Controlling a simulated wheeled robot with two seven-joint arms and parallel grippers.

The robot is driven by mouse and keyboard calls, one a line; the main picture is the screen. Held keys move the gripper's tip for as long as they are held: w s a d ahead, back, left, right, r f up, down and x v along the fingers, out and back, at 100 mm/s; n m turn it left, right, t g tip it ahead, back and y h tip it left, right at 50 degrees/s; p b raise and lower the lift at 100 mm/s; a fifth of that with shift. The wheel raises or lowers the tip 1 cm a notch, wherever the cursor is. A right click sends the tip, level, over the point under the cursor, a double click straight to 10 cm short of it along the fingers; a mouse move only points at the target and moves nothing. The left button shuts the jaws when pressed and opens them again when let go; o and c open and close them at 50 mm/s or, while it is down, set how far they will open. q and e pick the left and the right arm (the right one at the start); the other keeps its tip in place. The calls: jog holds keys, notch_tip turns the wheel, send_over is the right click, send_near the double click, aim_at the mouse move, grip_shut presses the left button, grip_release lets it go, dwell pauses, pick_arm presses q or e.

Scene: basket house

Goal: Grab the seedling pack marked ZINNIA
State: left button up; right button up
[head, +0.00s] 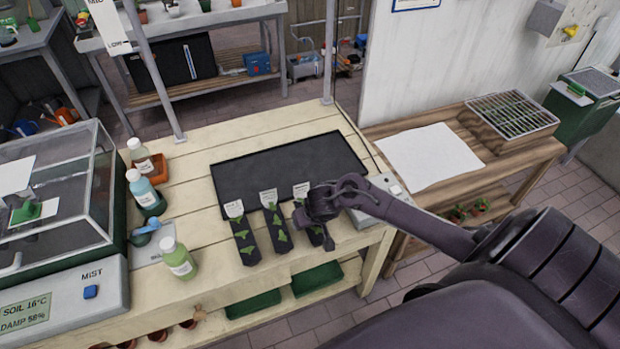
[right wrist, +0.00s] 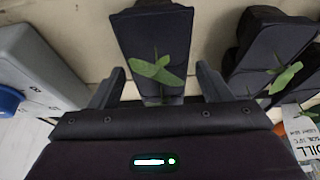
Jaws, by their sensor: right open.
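Three dark seedling packs with green leaves and white tags lie along the front of the wooden bench: a left pack (head: 245,245), a middle pack (head: 279,236) and a right pack (head: 316,238). Their tags are too small to read in the head view. My right gripper (head: 318,208) is over the right pack and partly covers it. In the right wrist view its open fingers (right wrist: 160,78) are on either side of this pack (right wrist: 150,40); its tag is hidden. A neighbouring pack (right wrist: 265,50) lies to the right, near a tag reading DILL (right wrist: 303,145). My left gripper is not in view.
A black mat (head: 290,168) lies behind the packs. A grey control box (head: 378,200) stands close to their right. Bottles, including a green one (head: 179,260), and a glass-lidded propagator (head: 60,225) stand at left. A lower side bench (head: 490,165) is at right.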

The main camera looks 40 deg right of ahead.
jog(key=shift+w+f, duration=0.1)
jog(key=shift+f, duration=0.05)
jog(key=c, duration=1.2)
jog(key=shift+o, duration=0.2)
